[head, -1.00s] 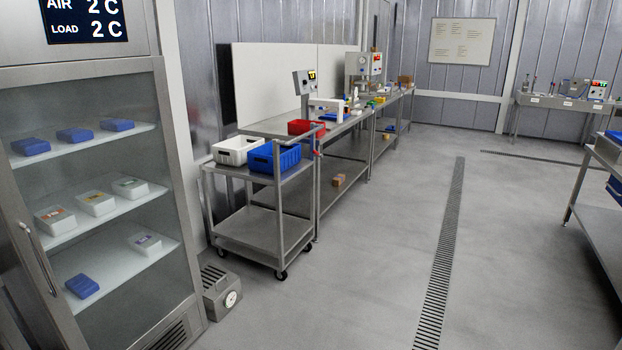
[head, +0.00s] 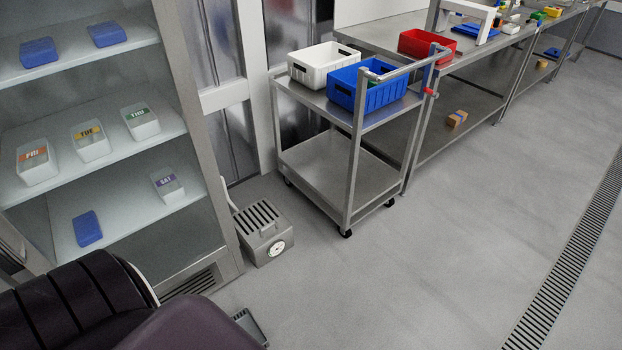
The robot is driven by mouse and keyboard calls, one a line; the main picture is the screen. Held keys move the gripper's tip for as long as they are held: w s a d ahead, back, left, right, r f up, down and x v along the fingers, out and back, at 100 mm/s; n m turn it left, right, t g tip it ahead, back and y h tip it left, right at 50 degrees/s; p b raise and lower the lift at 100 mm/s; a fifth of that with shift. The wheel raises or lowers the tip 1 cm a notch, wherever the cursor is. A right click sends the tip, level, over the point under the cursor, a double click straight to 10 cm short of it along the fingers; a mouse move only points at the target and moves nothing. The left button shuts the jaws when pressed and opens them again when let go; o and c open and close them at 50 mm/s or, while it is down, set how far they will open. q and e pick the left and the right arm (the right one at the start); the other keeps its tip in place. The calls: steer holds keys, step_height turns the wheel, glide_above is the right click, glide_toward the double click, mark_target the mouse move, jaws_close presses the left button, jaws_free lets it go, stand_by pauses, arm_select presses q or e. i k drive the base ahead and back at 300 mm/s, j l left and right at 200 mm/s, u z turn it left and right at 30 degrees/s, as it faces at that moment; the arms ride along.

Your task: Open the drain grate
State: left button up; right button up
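A steel box (head: 265,236) with a slotted grate (head: 261,217) on top stands on the floor between the fridge and the cart. The grate lies flat on the box, and a round white dial (head: 276,248) is on the box's front. A long slotted floor drain (head: 575,255) runs along the right side. It cannot be told which grate is the task's. Dark purple parts of my own body fill the bottom left, but neither gripper can be made out.
The glass-fronted fridge (head: 212,180) holds labelled tubs and blue packs. A wheeled cart (head: 335,165) carries a white bin (head: 322,66) and a blue bin (head: 372,92). A small grey piece (head: 250,326) at the bottom edge is unclear. The floor right of the box is clear.

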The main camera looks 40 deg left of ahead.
mark_target(259, 222)
steer(key=i+u, duration=0.25)
steer(key=i, duration=0.2)
steer(key=i+l+u, duration=0.2)
steer(key=i, duration=0.3)
